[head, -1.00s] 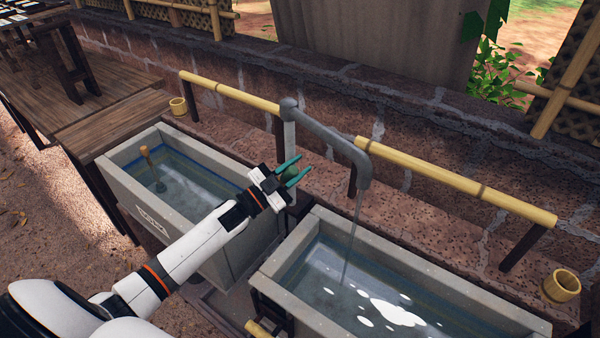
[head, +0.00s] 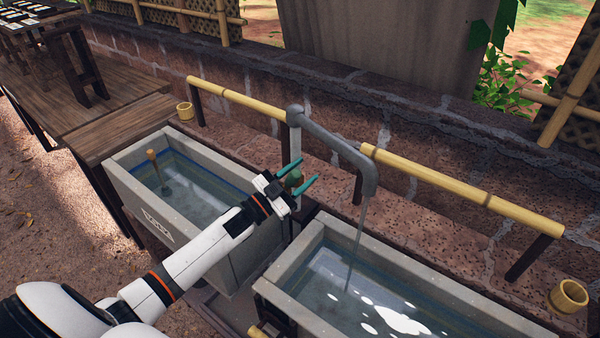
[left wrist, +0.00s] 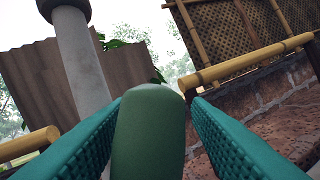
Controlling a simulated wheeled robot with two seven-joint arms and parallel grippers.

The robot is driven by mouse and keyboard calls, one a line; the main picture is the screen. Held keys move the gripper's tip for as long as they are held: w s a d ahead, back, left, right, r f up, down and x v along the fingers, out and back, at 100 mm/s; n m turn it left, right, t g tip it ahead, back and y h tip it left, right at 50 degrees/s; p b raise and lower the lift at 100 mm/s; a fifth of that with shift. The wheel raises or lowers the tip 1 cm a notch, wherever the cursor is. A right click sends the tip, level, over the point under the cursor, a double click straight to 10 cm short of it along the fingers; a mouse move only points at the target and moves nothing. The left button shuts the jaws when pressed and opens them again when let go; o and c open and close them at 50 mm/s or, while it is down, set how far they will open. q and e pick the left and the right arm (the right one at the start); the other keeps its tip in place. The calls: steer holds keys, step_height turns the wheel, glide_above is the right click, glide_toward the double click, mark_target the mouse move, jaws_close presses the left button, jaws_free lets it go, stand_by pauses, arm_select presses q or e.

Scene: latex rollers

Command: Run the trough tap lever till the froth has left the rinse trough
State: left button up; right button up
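The rinse trough (head: 290,268) is a grey stone basin at the lower right, holding water with white froth patches (head: 400,318). A grey tap spout (head: 335,145) pours a thin stream into it. The tap lever's rounded green knob (head: 294,179) stands by the tap post. My left gripper (head: 304,171) is open, with its teal fingers on either side of the knob. In the left wrist view the knob (left wrist: 148,135) fills the gap between the fingers; whether they touch it I cannot tell. My right gripper is out of view.
A second stone trough (head: 118,176) with water and a wooden-handled tool (head: 156,165) stands at left. A bamboo rail (head: 470,190) runs along the stone wall behind. Bamboo cups (head: 568,297) sit at the sides. A wooden platform is at upper left.

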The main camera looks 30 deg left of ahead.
arm_select(q)
steer(key=shift+w+a+r, duration=0.1)
steer(key=shift+a+r, duration=0.05)
steer(key=shift+r, duration=0.2)
